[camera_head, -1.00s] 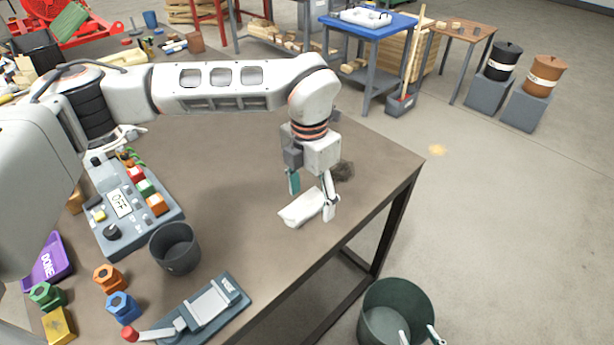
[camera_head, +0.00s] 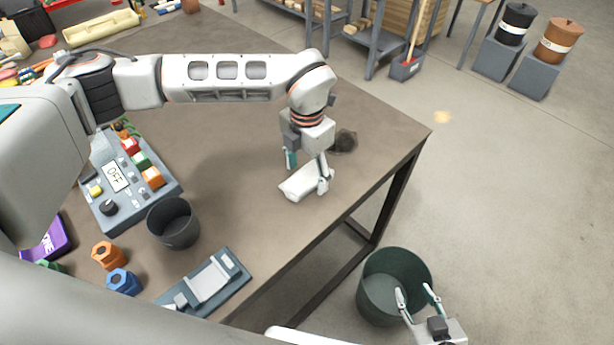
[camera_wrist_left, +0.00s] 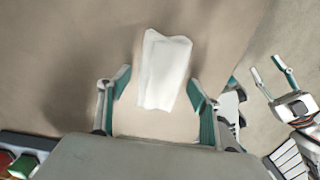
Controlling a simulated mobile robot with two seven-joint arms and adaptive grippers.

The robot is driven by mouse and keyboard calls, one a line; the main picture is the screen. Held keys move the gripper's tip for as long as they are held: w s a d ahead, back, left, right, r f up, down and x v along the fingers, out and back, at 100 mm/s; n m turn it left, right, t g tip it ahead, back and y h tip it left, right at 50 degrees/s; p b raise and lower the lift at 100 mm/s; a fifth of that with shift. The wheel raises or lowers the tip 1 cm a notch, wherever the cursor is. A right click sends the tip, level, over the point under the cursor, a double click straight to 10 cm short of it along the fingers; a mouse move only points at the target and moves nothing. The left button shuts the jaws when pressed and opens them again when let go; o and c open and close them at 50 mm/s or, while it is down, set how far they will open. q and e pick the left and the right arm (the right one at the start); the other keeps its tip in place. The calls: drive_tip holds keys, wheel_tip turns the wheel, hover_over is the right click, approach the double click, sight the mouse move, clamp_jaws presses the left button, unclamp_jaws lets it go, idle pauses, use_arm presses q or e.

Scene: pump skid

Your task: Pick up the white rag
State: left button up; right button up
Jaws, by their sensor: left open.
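The white rag (camera_head: 303,186) lies flat on the brown table near its right edge. My left gripper (camera_head: 306,182) points down over the rag, with its fingers apart. In the left wrist view the rag (camera_wrist_left: 165,70) lies between and beyond the open fingers (camera_wrist_left: 160,95), and nothing is held. My right gripper (camera_head: 417,293) is at the lower right, over the dark green bin, with its fingers spread apart and nothing between them. It also shows at the right of the left wrist view (camera_wrist_left: 272,82).
A dark smudge (camera_head: 344,141) is on the table behind the rag. A black cup (camera_head: 173,224), a control box (camera_head: 127,190) and a grey clamp-like device (camera_head: 207,284) stand to the left. The green bin (camera_head: 394,262) is on the floor beyond the table edge.

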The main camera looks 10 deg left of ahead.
sight(307, 175)
use_arm(q)
drive_tip(key=shift+f, duration=0.1)
drive_tip(key=c, duration=1.2)
wheel_tip(307, 175, up, 20)
drive_tip(key=o, duration=0.5)
drive_tip(key=shift+c, duration=0.2)
drive_tip(key=c, duration=0.4)
drive_tip(key=shift+o, duration=0.2)
